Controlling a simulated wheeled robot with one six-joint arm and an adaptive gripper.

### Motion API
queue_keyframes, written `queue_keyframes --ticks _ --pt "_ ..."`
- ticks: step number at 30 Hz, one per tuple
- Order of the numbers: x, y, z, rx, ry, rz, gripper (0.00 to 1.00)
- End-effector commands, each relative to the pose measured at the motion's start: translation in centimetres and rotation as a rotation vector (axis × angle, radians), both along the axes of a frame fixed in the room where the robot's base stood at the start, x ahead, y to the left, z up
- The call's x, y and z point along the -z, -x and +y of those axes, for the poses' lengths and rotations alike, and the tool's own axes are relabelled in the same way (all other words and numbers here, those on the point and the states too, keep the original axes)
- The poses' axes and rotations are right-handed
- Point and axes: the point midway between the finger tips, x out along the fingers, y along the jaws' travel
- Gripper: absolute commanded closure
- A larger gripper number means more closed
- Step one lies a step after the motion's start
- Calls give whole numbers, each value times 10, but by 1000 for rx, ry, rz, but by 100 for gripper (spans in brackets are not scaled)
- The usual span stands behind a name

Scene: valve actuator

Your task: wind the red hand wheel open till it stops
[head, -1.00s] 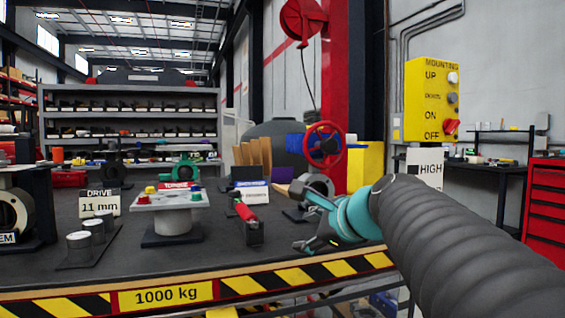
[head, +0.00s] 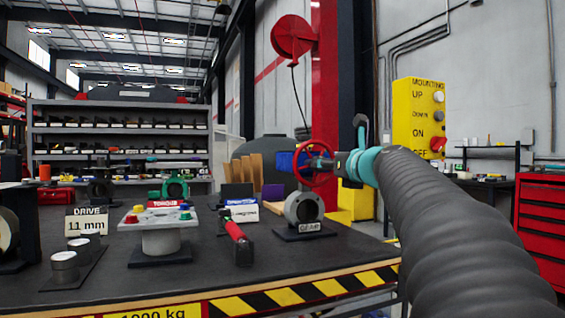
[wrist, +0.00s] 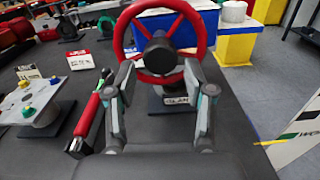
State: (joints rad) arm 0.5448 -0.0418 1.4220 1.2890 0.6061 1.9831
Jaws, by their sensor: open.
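The wrist view shows the red wheel (wrist: 119,42) face on, with a dark round hub (wrist: 160,52) and red spokes. My gripper (wrist: 161,66) is open, its two fingers spread in front of the wheel's lower half, one on each side of the hub. I cannot tell whether they touch the rim or spokes. In the head view my gripper (head: 340,163) is level with the wheel, at its right side, partly covering it.
A red-handled tool (head: 238,235) and a grey plate with coloured knobs (head: 160,219) stand on the bench left of the gear unit. A yellow control box (head: 417,115) is at the right. Yellow bins (wrist: 236,45) stand behind the wheel.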

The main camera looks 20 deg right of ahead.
Motion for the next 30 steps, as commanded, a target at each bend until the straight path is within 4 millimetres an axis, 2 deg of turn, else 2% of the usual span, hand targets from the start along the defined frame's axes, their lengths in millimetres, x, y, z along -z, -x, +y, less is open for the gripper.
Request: queue_keyframes --ticks 3,10,15,24,26,30 --pt "-1 -24 1 -3 0 1 47" --pt "0 -55 2 -1 2 1 47" --pt "0 -65 3 0 2 0 47" --pt "0 -67 3 0 2 0 47" --pt "0 -67 2 0 2 0 59" --pt "0 -67 2 0 2 0 94"
